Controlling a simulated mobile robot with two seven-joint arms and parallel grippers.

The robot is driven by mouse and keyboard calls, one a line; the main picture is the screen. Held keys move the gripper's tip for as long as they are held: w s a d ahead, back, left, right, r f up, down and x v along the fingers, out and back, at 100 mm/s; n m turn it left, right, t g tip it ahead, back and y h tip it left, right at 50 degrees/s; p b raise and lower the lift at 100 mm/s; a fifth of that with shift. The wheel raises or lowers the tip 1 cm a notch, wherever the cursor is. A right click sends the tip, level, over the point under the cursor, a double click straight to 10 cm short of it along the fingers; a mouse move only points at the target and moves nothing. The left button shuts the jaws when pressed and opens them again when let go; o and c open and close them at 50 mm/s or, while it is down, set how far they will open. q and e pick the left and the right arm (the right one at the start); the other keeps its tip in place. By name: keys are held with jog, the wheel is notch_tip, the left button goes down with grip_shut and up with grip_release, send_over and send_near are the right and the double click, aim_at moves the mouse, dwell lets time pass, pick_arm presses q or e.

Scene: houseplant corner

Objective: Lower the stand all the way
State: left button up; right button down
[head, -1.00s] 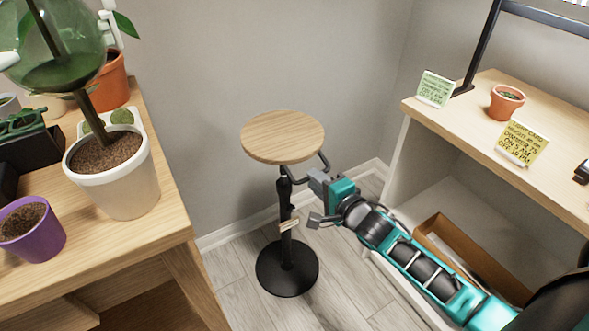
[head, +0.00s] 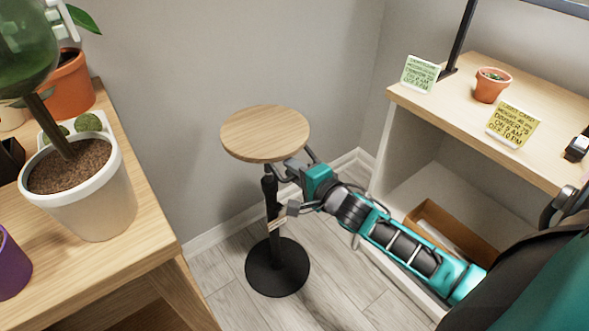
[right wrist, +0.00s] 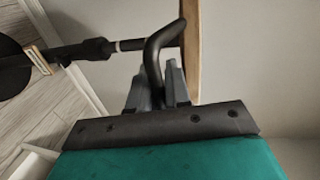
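The stand has a round wooden top (head: 265,133), a black post (head: 270,190) and a round black base (head: 277,268) on the floor. It stands upright, its top well above the base. A pale tag or band (head: 277,216) sits partway up the post. A bent black lever (right wrist: 155,52) hangs under the top. My right gripper (right wrist: 157,85) is just beneath the top, its two fingers on either side of the lever and seemingly closed on it; the lever's end is hidden between them. My left gripper is not in view.
A wooden table at left holds a white pot (head: 85,200), a purple pot (head: 10,265) and an orange pot (head: 70,85). A shelf unit at right carries two cards, a small terracotta pot (head: 491,88) and, below, a brown box (head: 450,232). A wall stands close behind the stand.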

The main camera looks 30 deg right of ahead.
dwell(0.4)
pick_arm(q)
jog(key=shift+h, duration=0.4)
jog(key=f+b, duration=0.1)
jog(key=b, duration=0.1)
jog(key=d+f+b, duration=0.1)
jog(key=b, duration=0.2)
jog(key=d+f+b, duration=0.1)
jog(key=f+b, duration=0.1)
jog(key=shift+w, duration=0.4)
pick_arm(e)
notch_tip(320, 180, down, 15)
jog(key=shift+r, duration=0.15)
jog(key=c, duration=1.4)
grip_release()
jog(key=shift+w, duration=0.1)
jog(key=shift+c, duration=0.2)
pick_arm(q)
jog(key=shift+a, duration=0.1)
